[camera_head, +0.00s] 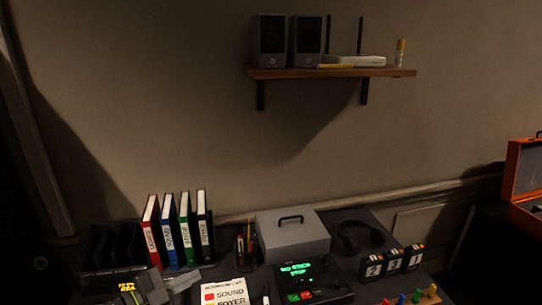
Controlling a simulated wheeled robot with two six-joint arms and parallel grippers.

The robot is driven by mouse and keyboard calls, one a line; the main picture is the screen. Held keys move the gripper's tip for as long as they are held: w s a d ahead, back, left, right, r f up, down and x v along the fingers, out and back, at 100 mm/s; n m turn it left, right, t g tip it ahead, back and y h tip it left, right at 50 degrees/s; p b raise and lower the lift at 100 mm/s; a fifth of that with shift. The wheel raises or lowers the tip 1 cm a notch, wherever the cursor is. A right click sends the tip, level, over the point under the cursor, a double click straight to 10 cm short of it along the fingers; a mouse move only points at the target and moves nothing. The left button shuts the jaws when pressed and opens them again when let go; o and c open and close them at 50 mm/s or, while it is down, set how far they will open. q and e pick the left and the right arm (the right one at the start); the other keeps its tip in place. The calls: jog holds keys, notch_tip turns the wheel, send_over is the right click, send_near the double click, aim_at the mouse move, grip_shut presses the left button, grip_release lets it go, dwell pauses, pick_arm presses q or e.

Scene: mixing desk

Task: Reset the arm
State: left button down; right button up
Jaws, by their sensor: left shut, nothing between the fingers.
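My left gripper (187,279) is low at the bottom left of the head view, in front of the row of binders. Its grey fingers are shut with nothing between them. It is above the desk, left of a white sign (226,291) reading "SOUND FOYER". The picture is dark there, so I cannot tell whether the gripper touches anything. My right gripper is not in view.
Red, blue, green and black binders (168,238) stand behind the gripper. A pen cup (246,252), grey box (291,238), lit mixing device (309,285), headphones (362,238) and number blocks (393,262) lie rightward. A shelf (390,72) holds speakers. An orange case (524,180) is far right.

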pick_arm(q)
jog(key=s+a+r+n+t+y, duration=0.4)
jog(key=a+r+n+t+y, duration=0.2)
jog(key=a+n+t+y, duration=0.4)
jog(key=s+a+f+n+g+y, duration=0.7)
jog(key=s+a+f+n+y, duration=0.15)
jog(key=n+y, duration=0.2)
jog(key=s+d+f+g+h, duration=0.3)
jog(key=s+f+g, duration=0.35)
jog(key=s, duration=0.25)
jog(key=s+d+f+g+h, duration=0.3)
jog(key=s+d+f+g, duration=0.15)
jog(key=s+f, duration=0.4)
notch_tip(320, 180, down, 23)
jog(key=s+a+g, duration=0.1)
jog(key=s+a, duration=0.1)
jog(key=s+d+f+g+h, duration=0.1)
jog(key=s+f, duration=1.3)
jog(key=f, duration=0.1)
jog(key=shift+s+f+m, duration=0.15)
jog(key=shift+s+m, duration=0.15)
jog(key=shift+m, duration=0.05)
